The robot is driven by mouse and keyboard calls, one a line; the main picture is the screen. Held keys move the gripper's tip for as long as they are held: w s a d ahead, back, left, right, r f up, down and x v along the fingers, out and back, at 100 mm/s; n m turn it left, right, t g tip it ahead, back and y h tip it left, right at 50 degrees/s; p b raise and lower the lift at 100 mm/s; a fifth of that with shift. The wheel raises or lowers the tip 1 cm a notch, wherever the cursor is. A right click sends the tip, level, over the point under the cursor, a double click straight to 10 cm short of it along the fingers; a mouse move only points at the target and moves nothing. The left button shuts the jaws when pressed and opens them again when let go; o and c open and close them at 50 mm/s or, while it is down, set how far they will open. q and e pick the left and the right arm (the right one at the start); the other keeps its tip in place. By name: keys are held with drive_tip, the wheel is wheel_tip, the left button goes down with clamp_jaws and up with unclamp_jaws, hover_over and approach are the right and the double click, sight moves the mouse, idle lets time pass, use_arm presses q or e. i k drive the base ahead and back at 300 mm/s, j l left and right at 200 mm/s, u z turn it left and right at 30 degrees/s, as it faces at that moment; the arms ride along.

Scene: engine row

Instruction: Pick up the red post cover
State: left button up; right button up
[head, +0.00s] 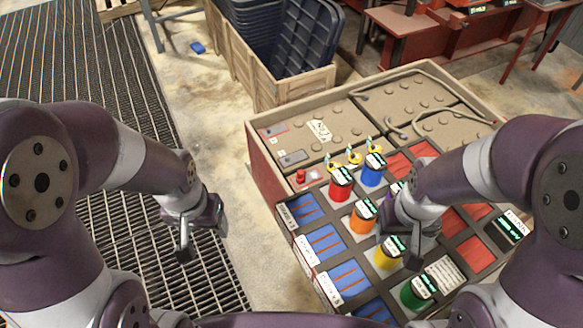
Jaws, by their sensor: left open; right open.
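A small red cap (300,176), which looks like the post cover, sits upright at the near left edge of the battery box (400,105). My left gripper (203,242) is open and empty, hanging over the floor grating to the left of the box and tray. My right gripper (402,240) is open above the tray, among the coloured cylinders, and partly hides a purple one. Neither gripper touches the red cap.
The tray (282,212) holds blue, orange, yellow and green cylinders and blue and red slots. Small yellow pieces (354,158) stand behind the blue cylinder (373,170). A wooden crate (262,84) with dark bins stands at the back. Bare floor lies left of the tray.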

sight(300, 177)
drive_tip(key=i+j+z, duration=0.1)
drive_tip(key=z, duration=1.2)
drive_tip(key=j+z, duration=1.2)
drive_tip(key=k+j+z, duration=0.15)
drive_tip(key=j+z, duration=0.25)
drive_tip(key=k+j, duration=0.15)
drive_tip(key=j, duration=0.2)
drive_tip(key=k+j+z, duration=0.1)
drive_tip(key=j, duration=0.3)
drive_tip(key=k+j, duration=0.2)
drive_tip(key=j, duration=0.15)
drive_tip(key=k+j, duration=0.2)
drive_tip(key=j, duration=0.15)
drive_tip(key=i+z, duration=0.05)
